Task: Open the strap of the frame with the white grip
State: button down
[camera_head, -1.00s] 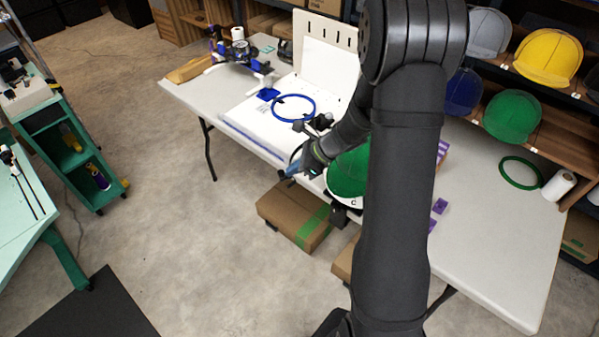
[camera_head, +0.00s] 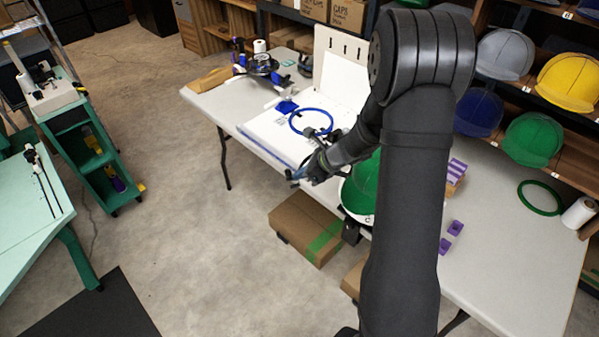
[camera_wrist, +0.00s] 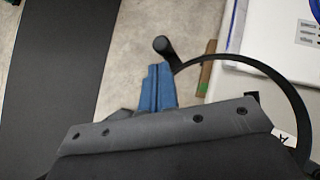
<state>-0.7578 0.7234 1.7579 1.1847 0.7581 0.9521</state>
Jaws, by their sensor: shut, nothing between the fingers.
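My gripper (camera_head: 297,176) is off the table's near edge, left of a green cap (camera_head: 362,190) on a stand. Its blue fingers (camera_wrist: 157,88) are shut and empty in the wrist view. A thin black curved band (camera_wrist: 268,72) with a black knob (camera_wrist: 163,46) at its end arcs just beyond and right of the fingers. I cannot tell whether the fingers touch it. A white tag with a letter A (camera_wrist: 283,137) sits under the band's right end. The green cap's white rim bears a letter C. My arm hides part of the cap. I cannot make out a white grip.
A blue hoop (camera_head: 291,122) lies on the white sheet behind my gripper. Cardboard boxes (camera_head: 300,232) stand on the floor below the table (camera_head: 505,262). Purple pieces (camera_head: 455,228) and a green ring (camera_head: 520,196) lie at right. The floor left of my gripper is open.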

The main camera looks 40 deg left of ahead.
jog(key=w+d+r, duration=0.3)
jog(key=d+r, duration=0.4)
jog(key=d, duration=0.4)
jog(key=shift+r, duration=0.3)
jog(key=shift+d, duration=0.1)
jog(key=s+a+f, duration=0.3)
jog(key=a+f, duration=0.4)
jog(key=a, duration=0.4)
jog(key=shift+a+f, duration=0.3)
jog(key=shift+a, duration=0.05)
jog(key=shift+d, duration=0.1)
